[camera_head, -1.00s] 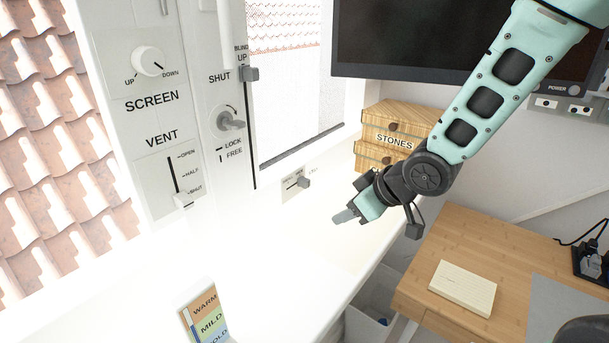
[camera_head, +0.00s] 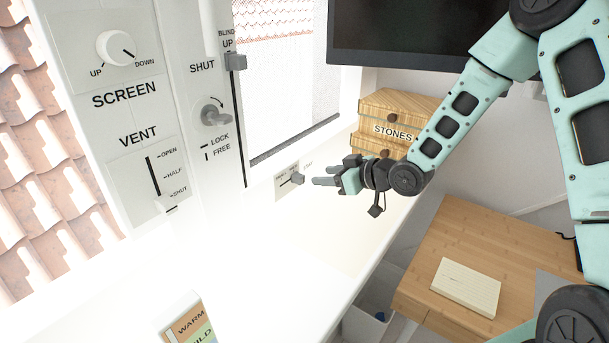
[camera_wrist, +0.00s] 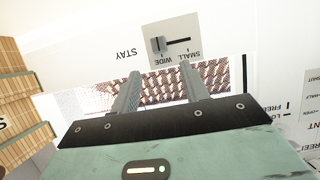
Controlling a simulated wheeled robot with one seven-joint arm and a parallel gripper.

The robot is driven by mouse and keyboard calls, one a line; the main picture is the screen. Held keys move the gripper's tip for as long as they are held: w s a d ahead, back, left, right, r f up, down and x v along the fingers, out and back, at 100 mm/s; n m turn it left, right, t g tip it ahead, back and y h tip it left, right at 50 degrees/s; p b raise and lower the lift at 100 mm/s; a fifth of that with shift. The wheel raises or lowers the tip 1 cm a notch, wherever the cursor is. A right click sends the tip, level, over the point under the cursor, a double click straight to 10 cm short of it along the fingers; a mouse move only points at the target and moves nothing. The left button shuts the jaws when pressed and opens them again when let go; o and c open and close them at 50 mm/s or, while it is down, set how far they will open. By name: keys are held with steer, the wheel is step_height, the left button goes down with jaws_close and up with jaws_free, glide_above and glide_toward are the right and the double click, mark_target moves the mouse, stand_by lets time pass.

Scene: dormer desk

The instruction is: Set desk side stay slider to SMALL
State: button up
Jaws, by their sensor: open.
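The STAY slider panel (camera_head: 286,184) is a small pale plate on the white wall below the window. Its grey knob (camera_head: 298,178) sits at the right end of the slot in the head view. In the wrist view the panel (camera_wrist: 178,52) appears upside down, and the knob (camera_wrist: 158,45) is at the WIDE end, with SMALL at the other end. My gripper (camera_head: 318,176) is just right of the knob, fingers pointing at the panel. It is open and empty; in the wrist view its two fingers (camera_wrist: 160,76) reach toward the panel, apart from the knob.
Wooden drawers labelled STONES (camera_head: 393,130) stand behind my gripper, under a dark monitor (camera_head: 400,38). At left are the VENT slider (camera_head: 153,178), SCREEN dial (camera_head: 116,47) and lock handle (camera_head: 214,114). A notepad (camera_head: 466,287) lies on the wooden desk.

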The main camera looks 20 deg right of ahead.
mark_target(301, 176)
steer(key=p+x, duration=0.1)
steer(key=x, duration=0.7)
